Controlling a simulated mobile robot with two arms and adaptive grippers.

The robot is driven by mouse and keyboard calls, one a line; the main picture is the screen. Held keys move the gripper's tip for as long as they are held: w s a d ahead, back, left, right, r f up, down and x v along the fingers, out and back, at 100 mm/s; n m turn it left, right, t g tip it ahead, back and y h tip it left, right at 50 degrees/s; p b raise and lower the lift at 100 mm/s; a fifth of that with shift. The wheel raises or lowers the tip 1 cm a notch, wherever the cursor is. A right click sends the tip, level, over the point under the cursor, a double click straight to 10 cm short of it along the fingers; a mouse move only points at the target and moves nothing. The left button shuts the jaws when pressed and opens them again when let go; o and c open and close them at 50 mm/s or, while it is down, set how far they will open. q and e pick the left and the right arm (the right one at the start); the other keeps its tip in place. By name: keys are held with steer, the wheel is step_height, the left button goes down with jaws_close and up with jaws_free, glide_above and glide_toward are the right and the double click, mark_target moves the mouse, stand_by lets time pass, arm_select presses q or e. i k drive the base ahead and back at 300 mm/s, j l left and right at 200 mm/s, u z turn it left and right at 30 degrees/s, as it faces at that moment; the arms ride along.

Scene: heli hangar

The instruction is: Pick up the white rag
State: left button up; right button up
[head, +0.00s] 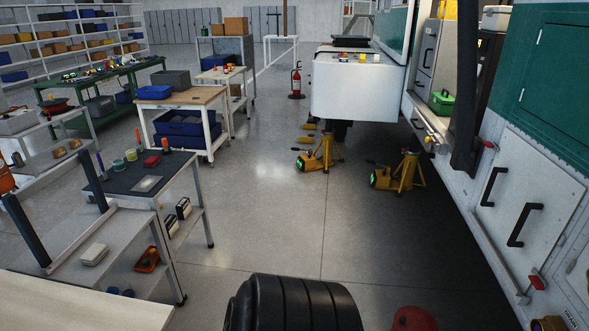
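A small off-white folded bundle (95,254) lies on the grey tray of the low cart at the lower left. It looks like cloth, but it is too small to be sure that it is the white rag. A flat pale square (147,184) lies on the dark-topped table just behind; I cannot tell what it is made of. Neither of my grippers shows in the head view.
The dark-topped table (125,178) holds small jars and a red item. Yellow jack stands (320,155) stand beside the white and green vehicle (530,190) on the right. A black ribbed tyre-like shape (295,302) fills the bottom centre. The middle floor is clear.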

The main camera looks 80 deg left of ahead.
mark_target(94, 255)
steer(key=u, duration=4.15)
